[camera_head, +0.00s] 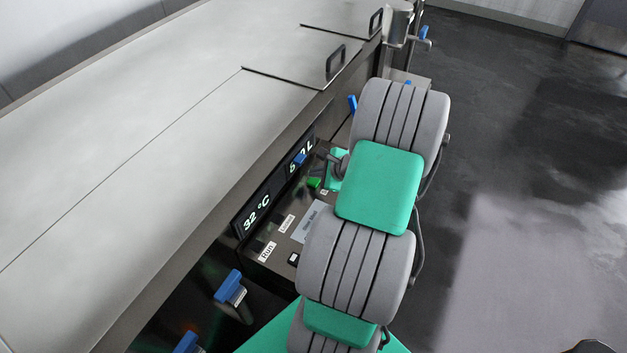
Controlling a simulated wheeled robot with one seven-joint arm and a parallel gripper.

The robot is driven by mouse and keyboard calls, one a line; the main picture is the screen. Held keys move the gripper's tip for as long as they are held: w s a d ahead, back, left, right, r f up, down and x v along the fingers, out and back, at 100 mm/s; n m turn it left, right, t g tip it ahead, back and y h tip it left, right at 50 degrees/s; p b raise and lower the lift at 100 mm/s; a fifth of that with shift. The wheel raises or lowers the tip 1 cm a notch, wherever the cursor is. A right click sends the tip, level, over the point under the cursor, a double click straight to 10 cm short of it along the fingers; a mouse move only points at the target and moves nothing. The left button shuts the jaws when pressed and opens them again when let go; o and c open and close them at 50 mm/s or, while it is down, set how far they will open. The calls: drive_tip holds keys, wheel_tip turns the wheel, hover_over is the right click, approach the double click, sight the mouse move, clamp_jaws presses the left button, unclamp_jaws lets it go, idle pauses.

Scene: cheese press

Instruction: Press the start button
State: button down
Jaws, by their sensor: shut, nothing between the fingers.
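A dark control panel (272,238) sits on the side of the long steel machine. A small green button (313,183) shows on it, just left of my arm; I take it to be the start button, but its label cannot be read. My gripper (326,157) shows only as a small dark part beyond the green button, close to the panel's upper end. It appears shut and empty. Most of it is hidden behind my arm's grey and green links, and I cannot tell whether it touches the panel.
Displays (257,212) reading "32 °C" and a litre value line the panel; a blue part covers some digits. A "Run" label (267,251) is lower down. Blue-handled valves (228,286) stick out below. Lids with black handles (336,62) are on top. The right-hand floor (530,200) is clear.

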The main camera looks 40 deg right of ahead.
drive_tip(key=shift+f, duration=0.4)
